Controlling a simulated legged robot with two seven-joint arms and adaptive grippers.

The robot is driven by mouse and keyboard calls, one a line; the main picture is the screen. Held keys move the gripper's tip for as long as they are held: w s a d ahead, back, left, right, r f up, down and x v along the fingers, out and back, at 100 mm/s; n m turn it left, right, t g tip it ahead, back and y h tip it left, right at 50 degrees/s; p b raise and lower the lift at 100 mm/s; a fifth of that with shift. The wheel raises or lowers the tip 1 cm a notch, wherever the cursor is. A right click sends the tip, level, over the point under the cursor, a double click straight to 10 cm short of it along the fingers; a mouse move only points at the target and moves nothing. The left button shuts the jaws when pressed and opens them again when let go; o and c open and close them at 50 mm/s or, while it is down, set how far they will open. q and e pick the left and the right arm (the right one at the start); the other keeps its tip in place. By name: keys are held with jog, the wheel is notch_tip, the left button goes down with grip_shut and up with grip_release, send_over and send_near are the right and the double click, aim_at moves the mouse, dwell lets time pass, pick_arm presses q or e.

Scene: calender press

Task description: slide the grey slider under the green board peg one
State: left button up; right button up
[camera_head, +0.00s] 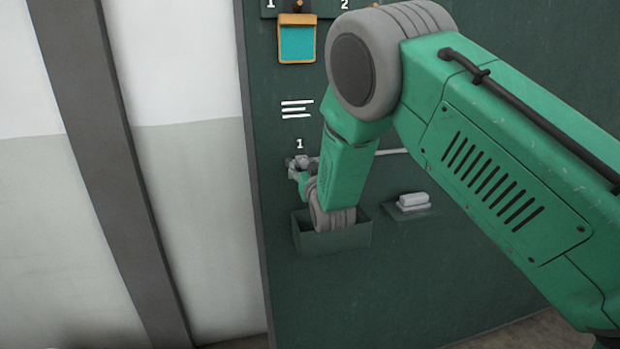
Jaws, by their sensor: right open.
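The green board (420,290) fills the middle and right of the view. A peg (298,6) at its top, beside a "1" label, holds an orange-framed cyan tag. Lower down, a second white "1" sits above a light horizontal rail (392,152), partly hidden by my right arm. My right gripper (295,164) is small and open at the left end of this rail, just below that "1". I cannot clearly pick out the grey slider; the gripper and arm cover that spot, and contact cannot be told. My left gripper is not in view.
A dark green open box (305,240) is mounted below my right wrist, which overlaps it. To its right, a small ledge holds a white block (412,200). A grey post (110,150) and pale wall stand left of the board.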

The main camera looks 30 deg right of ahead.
jog(key=v, duration=1.1)
jog(key=shift+a, duration=0.2)
jog(key=s+a+f+n+g+y, duration=0.1)
jog(key=s+f+g, duration=0.3)
jog(key=s+f, duration=0.5)
jog(key=s+a+f+n+g+y, duration=0.1)
jog(key=s+f+g, duration=0.35)
jog(key=f, duration=0.75)
jog(key=s+a+f+g+y, duration=0.1)
jog(key=s+f+g, duration=0.3)
jog(key=s, duration=0.9)
jog(key=s+a+f+n+g+y, duration=0.1)
jog(key=s+f+g, duration=0.3)
jog(key=s, duration=0.9)
notch_tip(320, 180, down, 3)
jog(key=shift+s+a+r, duration=0.2)
jog(key=shift+s+a, duration=0.15)
jog(key=shift+a, duration=0.1)
